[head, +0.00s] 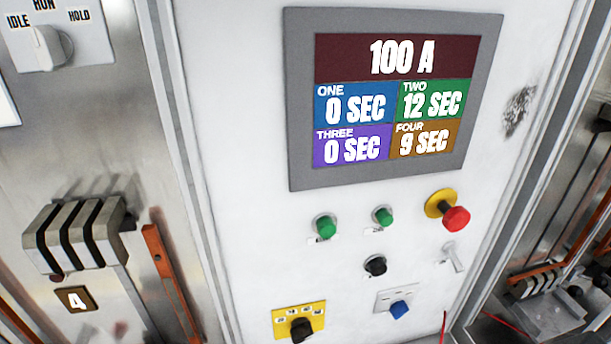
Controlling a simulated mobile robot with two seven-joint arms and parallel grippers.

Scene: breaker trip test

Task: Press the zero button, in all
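A white panel (250,215) faces me with several buttons and knobs below a screen. Two green buttons (326,227) and (383,216) sit side by side under the screen. A black button (375,265) is below them. A red mushroom button (455,218) on a yellow collar is at the right. The small labels by the buttons are too small to read, so I cannot tell which one is the zero button. The screen (388,95) reads 100 A, ONE 0 SEC, TWO 12 SEC, THREE 0 SEC, FOUR 9 SEC. Neither of my grippers is in view.
A black knob (301,329) on a yellow plate, a blue knob (399,309) and a grey key-like switch (453,257) are low on the panel. At left are an IDLE/RUN/HOLD selector (47,50) and a breaker-like block (75,238) above a "4" tag (76,300).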

